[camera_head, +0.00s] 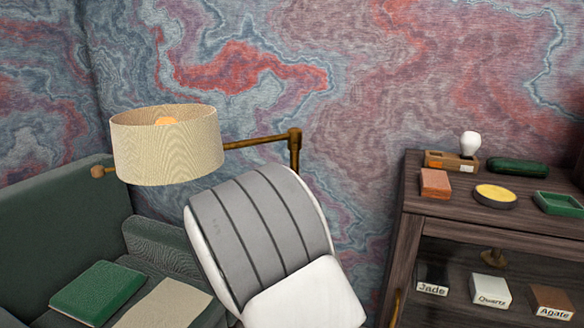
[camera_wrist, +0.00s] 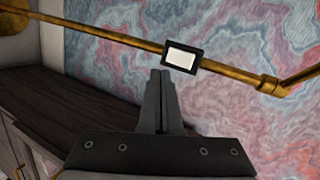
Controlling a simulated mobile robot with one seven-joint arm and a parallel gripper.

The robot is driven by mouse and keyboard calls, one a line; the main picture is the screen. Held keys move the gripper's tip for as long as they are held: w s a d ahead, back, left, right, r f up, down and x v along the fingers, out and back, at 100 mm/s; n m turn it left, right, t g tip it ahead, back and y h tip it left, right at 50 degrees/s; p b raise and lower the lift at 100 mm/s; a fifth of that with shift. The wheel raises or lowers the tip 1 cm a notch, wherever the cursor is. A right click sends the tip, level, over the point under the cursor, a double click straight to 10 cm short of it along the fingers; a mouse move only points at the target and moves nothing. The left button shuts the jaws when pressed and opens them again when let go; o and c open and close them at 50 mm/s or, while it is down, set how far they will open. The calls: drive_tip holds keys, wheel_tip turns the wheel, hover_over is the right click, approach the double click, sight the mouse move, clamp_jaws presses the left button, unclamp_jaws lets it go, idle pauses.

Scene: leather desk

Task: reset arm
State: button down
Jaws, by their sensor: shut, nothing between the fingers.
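My gripper (camera_wrist: 160,74) shows in the wrist view with its two dark fingers together and nothing between them. Its tips point up at a brass rod, just below a small dark-framed plate with a white face (camera_wrist: 182,58). I cannot tell whether the fingertips touch it. In the head view my white and grey arm fills the lower middle, and the gripper itself is not seen there.
A lamp with a beige shade (camera_head: 167,145) hangs on a brass arm (camera_head: 262,141) close to my arm. A dark wooden cabinet (camera_head: 480,235) stands right, with a bulb (camera_head: 470,143) and several small items on top. A green sofa (camera_head: 60,225) is left.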

drive_tip(key=s+d+r+n+g+y, duration=0.2)
drive_tip(key=s+d+r+n+y, duration=0.1)
drive_tip(key=s+d+r+n, duration=0.25)
drive_tip(key=s+d+r+n+g+y, duration=0.25)
drive_tip(key=s+r+n, duration=0.25)
drive_tip(key=s+r, duration=0.25)
drive_tip(key=s+d+n+g+h, duration=0.1)
drive_tip(key=s+d+n, duration=0.25)
drive_tip(key=s, duration=0.45)
drive_tip(key=s+d+f+n+g+h, duration=0.15)
drive_tip(key=s+d, duration=0.25)
drive_tip(key=s, duration=0.4)
drive_tip(key=s+d+r+n+g, duration=0.1)
drive_tip(key=s+d+n, duration=0.25)
drive_tip(key=s, duration=0.45)
wheel_tip(320, 180, up, 13)
drive_tip(key=d+p, duration=0.1)
drive_tip(key=p, duration=1.2)
drive_tip(key=shift+h, duration=0.3)
drive_tip(key=shift+a+f, duration=0.1)
drive_tip(key=shift+f, duration=0.05)
